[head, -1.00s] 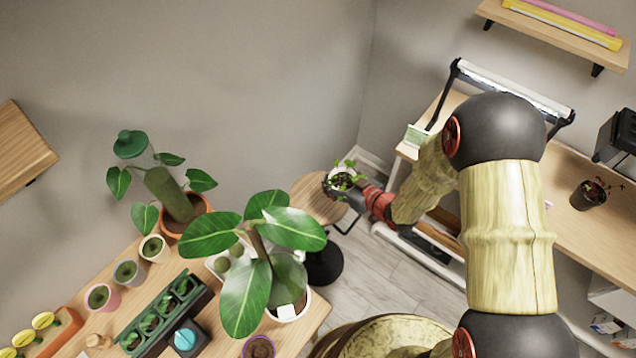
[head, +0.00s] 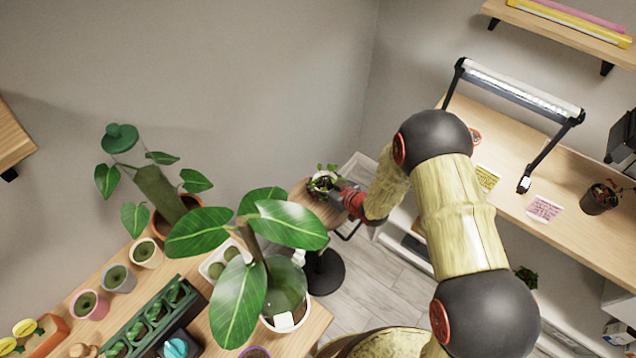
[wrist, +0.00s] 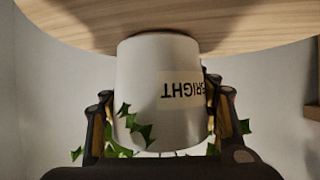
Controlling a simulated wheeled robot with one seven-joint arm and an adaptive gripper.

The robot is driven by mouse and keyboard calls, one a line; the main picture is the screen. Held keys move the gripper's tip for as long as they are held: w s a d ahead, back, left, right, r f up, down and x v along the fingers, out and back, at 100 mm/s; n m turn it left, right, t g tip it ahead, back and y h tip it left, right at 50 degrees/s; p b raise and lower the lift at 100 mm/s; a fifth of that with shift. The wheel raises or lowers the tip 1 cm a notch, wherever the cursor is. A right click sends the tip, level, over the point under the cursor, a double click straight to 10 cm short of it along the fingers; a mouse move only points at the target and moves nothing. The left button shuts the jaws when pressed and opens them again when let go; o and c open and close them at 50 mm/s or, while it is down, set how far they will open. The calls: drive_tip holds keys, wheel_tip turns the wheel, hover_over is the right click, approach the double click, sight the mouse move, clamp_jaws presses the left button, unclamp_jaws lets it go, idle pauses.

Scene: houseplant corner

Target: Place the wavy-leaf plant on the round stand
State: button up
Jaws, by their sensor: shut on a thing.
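The leafy green plant in a white pot (head: 323,184) is over the wooden top of the round stand (head: 318,211). My gripper (head: 340,190) is shut on the pot from the right. In the wrist view the picture is upside down: the white pot (wrist: 150,75) sits between my fingers (wrist: 157,97), with a label reading "BRIGHT". Its base is at or very near the wooden stand top (wrist: 230,25); I cannot tell whether it touches. The pot looks upright. Pointed green leaves show at its rim, and much of the foliage is hidden by my gripper.
A large-leaf plant (head: 240,290) stands on the wooden table (head: 305,335), its leaves close to the stand. A desk with a lamp (head: 520,90) and a dark pot (head: 599,198) is at right. A white shelf unit (head: 357,168) is beside the stand.

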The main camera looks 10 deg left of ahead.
drive_tip(key=shift+w+r, duration=0.1)
drive_tip(key=o, duration=1.7)
drive_tip(key=shift+s+d+r, duration=0.1)
drive_tip(key=shift+s+d, duration=0.05)
drive_tip(key=shift+s, duration=0.05)
drive_tip(key=p+v, duration=0.3)
drive_tip(key=v, duration=0.8)
drive_tip(key=shift+s+d+r, duration=0.15)
drive_tip(key=shift+s, duration=0.05)
